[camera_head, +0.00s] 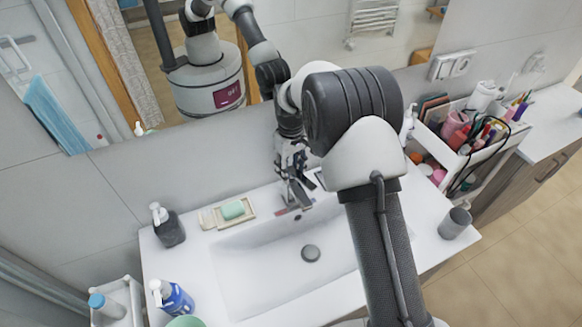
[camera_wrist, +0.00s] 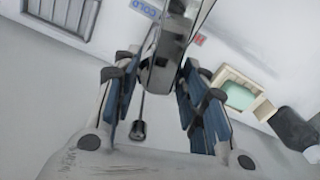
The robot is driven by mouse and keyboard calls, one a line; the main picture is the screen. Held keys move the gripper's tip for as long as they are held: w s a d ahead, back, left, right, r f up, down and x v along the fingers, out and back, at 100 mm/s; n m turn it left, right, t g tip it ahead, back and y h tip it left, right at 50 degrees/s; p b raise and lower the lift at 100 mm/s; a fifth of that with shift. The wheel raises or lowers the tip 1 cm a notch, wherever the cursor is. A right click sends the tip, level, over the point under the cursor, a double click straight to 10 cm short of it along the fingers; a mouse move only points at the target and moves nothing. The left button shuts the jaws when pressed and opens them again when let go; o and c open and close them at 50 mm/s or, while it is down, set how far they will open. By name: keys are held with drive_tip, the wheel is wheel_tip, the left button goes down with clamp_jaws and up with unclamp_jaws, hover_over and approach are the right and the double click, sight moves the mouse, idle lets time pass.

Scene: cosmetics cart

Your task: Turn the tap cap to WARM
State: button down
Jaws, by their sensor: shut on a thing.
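The grey metal tap (camera_head: 301,196) stands at the back edge of the white sink, its spout over the basin. My gripper (camera_head: 292,165) is over the tap from above and partly hides its cap. In the wrist view, the tap (camera_wrist: 163,62) lies between the two blue-padded fingers of my gripper (camera_wrist: 160,70), which is shut on the tap cap. The exact finger contact is hard to see. A blue COLD label (camera_wrist: 148,9) lies on one side of the tap and a red label (camera_wrist: 198,40) on the other; the red text is unreadable.
A soap dish (camera_head: 250,207) with green soap and a dark pump bottle (camera_head: 167,227) stand left of the tap. A blue bottle (camera_head: 175,299) is at the front left. A grey cup (camera_head: 455,223) and a crowded cosmetics cart (camera_head: 487,150) are right. The basin (camera_head: 262,272) is empty.

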sight(291, 168)
drive_tip(key=shift+m, duration=1.2)
drive_tip(key=c, duration=0.9)
unclamp_jaws()
drive_tip(key=shift+c, duration=0.2)
drive_tip(key=shift+r, duration=0.1)
wheel_tip(291, 168, up, 12)
